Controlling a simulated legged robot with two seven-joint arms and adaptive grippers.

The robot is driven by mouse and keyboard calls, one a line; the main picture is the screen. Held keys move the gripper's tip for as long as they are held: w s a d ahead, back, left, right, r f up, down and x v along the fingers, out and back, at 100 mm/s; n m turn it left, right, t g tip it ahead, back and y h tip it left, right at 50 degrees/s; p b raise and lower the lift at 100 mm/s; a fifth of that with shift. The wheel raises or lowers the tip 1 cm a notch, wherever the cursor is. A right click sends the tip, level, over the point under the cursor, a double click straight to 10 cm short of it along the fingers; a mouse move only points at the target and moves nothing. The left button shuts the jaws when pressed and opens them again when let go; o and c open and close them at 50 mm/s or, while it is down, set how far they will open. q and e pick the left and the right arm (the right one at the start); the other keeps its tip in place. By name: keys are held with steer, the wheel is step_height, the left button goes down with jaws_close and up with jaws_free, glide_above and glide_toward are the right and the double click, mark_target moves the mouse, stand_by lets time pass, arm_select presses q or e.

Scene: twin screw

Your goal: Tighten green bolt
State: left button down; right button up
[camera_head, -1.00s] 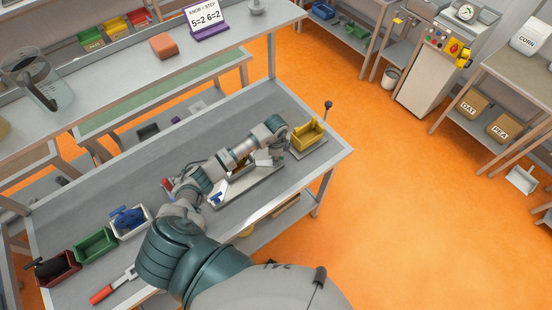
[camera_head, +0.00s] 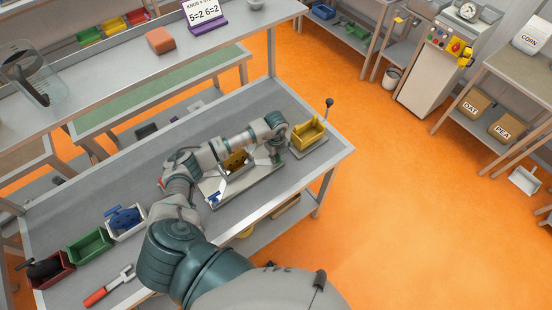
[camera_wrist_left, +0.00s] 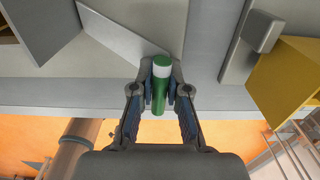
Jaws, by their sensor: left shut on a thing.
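My left gripper (camera_wrist_left: 159,92) is shut on the green bolt (camera_wrist_left: 161,98), a green cylinder with a white section near its far end, seen in the left wrist view between the two fingers. In the head view my left arm reaches from the bottom over the table, and the left gripper (camera_head: 276,154) points down at the right part of a pale metal fixture (camera_head: 247,189). The bolt cannot be made out there. Whether it sits in a hole is hidden. My right gripper is not in view.
A brown-yellow part (camera_head: 236,161) and a blue piece (camera_head: 213,199) are at the fixture. Red (camera_head: 57,277), green (camera_head: 92,248) and white (camera_head: 127,232) bins and a red-handled tool (camera_head: 96,297) are at the left.

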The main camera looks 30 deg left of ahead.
arm_select(q)
steer(key=m+b, duration=0.2)
steer(key=m, duration=0.3)
steer(key=shift+w+m+b, duration=0.1)
steer(key=shift+m+b, duration=0.2)
steer(key=shift+b, duration=0.05)
steer(key=m+b, duration=0.3)
steer(key=m, duration=0.2)
steer(key=m+b, duration=0.3)
steer(key=m, duration=0.3)
steer(key=m+b, duration=0.3)
steer(key=m, duration=0.2)
steer(key=shift+m, duration=0.3)
steer(key=shift+m+b, duration=0.3)
steer(key=shift+b, duration=0.05)
steer(key=shift+m+b, duration=0.3)
steer(key=shift+m, duration=0.4)
